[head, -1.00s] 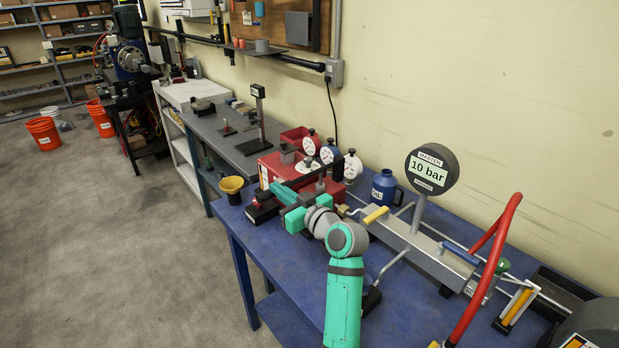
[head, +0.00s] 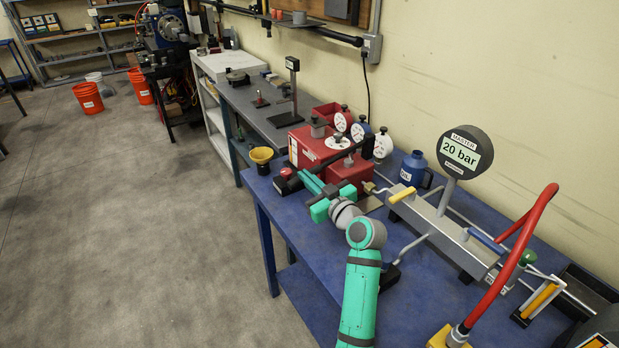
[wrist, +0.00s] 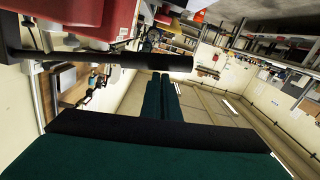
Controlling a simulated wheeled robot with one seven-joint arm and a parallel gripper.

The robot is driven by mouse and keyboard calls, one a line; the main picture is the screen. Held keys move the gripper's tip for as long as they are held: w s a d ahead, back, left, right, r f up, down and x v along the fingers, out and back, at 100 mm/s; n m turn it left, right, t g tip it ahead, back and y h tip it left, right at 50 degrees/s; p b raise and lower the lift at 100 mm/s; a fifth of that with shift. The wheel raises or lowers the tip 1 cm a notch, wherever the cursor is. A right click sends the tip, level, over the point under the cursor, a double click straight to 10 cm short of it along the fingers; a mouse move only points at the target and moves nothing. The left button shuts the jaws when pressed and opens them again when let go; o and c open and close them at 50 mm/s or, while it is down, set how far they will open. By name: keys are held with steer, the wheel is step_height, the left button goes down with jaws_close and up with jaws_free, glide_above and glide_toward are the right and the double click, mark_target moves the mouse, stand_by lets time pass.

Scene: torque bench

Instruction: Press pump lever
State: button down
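The red pump unit (head: 347,172) stands on the blue bench, with a black lever bar (head: 342,155) across its top. The bar also shows in the wrist view (wrist: 120,62), running in from the left and ending near mid-picture. My gripper (head: 308,180) is beside the front left of the pump, near the lever's end. In the wrist view its two green fingers (wrist: 162,85) lie side by side, shut and empty, with their tips just under the bar in the picture. I cannot tell whether they touch it. The master gauge (head: 464,152) reads 20 bar.
A yellow funnel cup (head: 261,158) and a small red-topped black block (head: 287,180) are near my gripper.

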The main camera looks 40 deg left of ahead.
steer(key=shift+w+d+f, duration=0.1)
steer(key=shift+f, duration=0.8)
step_height(320, 180, up, 6)
steer(key=s, duration=0.1)
steer(key=v, duration=1)
steer(key=shift+d+f, duration=0.1)
steer(key=shift+d, duration=0.1)
steer(key=shift+a, duration=0.1)
